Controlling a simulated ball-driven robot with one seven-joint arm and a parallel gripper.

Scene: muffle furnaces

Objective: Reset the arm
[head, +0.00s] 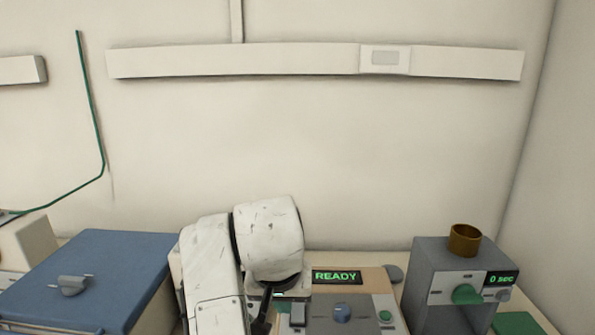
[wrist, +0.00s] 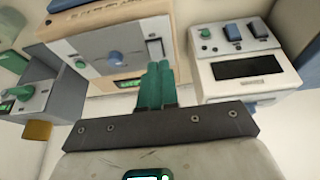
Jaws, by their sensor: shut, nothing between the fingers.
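My gripper (wrist: 162,84) shows in the wrist view with its two green fingers together and nothing between them. The fingers point toward the front panel of a beige unit (wrist: 110,50) with a blue knob. I cannot tell whether they touch it. In the head view my white arm is bent low in front of the same beige unit (head: 365,285), which has a green READY display (head: 336,277). My fingertips cannot be made out in the head view.
A grey device (head: 425,270) with a brown cup (head: 464,239) on top and a "0 sec" display stands at right. A blue-topped box (head: 100,260) stands at left. A white unit (wrist: 245,92) with a dark window is right of the fingers in the wrist view.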

